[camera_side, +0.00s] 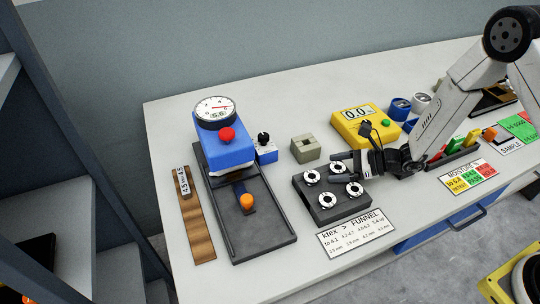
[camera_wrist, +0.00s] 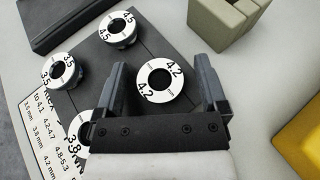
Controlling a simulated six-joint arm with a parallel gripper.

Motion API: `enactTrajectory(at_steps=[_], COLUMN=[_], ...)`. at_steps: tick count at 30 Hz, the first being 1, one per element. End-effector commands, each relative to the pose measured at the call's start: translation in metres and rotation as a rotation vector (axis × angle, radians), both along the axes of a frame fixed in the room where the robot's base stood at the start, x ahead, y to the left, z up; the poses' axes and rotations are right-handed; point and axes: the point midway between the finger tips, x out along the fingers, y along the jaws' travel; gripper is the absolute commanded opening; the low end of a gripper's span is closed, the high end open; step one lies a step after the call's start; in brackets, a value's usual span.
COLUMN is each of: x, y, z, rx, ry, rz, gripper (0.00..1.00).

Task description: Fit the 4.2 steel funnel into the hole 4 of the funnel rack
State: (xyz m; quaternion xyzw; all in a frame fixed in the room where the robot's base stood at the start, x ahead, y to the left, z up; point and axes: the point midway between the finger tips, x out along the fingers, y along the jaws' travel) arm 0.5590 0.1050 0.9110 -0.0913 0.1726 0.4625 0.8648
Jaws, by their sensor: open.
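The 4.2 steel funnel (camera_wrist: 147,93), a white-faced ring marked 4.2, sits in the dark funnel rack (camera_wrist: 92,40). In the side view the funnel (camera_side: 337,168) is at the back right of the rack (camera_side: 330,216). My gripper (camera_wrist: 164,82) is open, its two dark jaws on either side of this funnel with gaps left and right. It also shows in the side view (camera_side: 340,163), low over the rack's back right. Hole numbers cannot be read, so I cannot tell which is hole 4.
The rack also holds funnels marked 4.5 (camera_wrist: 118,28), 3.5 (camera_wrist: 60,71) and 3.8 (camera_wrist: 79,128). A grey-green block (camera_side: 305,149) stands behind it, a yellow 0.0 display (camera_side: 352,120) beyond. A blue dial gauge (camera_side: 222,145) is left, a funnel card (camera_side: 356,233) in front.

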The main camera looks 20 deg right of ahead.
Motion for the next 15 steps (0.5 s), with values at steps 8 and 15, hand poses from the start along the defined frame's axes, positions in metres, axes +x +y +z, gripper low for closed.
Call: enactTrajectory(at_steps=[8, 15], x=[0.000, -0.011], y=[0.000, -0.019], z=[0.006, 0.018], rx=[0.000, 0.000], ry=[-0.002, 0.000], rz=[-0.001, -0.005], gripper=[0.92, 0.92])
